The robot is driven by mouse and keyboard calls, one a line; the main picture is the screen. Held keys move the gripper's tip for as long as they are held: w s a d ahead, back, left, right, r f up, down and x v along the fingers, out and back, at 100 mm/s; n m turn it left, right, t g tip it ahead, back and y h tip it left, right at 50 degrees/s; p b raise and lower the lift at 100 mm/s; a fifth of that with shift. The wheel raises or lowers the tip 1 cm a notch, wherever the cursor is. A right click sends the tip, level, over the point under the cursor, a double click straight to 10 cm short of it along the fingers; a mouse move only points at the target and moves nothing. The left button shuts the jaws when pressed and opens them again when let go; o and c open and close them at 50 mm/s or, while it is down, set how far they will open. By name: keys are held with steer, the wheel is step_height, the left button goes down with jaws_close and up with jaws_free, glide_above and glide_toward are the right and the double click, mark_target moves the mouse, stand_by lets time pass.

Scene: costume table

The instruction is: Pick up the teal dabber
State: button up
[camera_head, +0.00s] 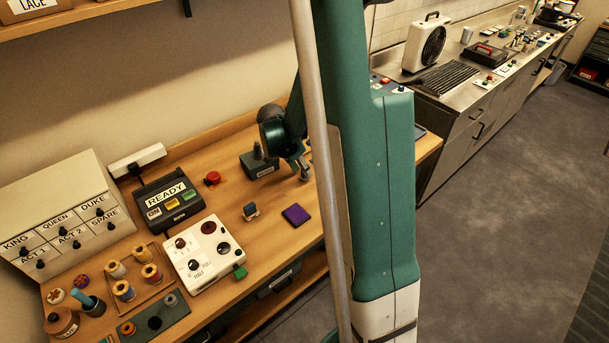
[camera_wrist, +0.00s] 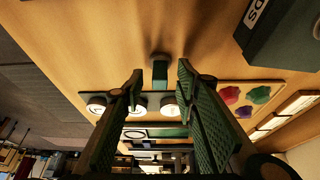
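A small teal block-shaped piece (camera_wrist: 160,73), which looks like the teal dabber, stands on the wooden table in the wrist view. It shows between and just beyond the fingertips of my gripper (camera_wrist: 160,72). The fingers are apart, with a gap on both sides of it, and nothing is held. In the head view my gripper (camera_head: 304,173) hangs low over the table beside my column. I cannot make out the dabber there; my arm and column hide part of that area.
A dark green box (camera_head: 258,165) stands left of my gripper. The wrist view shows a board with white round pieces (camera_wrist: 96,104) and a palette with coloured blobs (camera_wrist: 229,95).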

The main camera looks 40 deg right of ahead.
steer(key=shift+x, duration=1.3)
steer(key=c, duration=0.7)
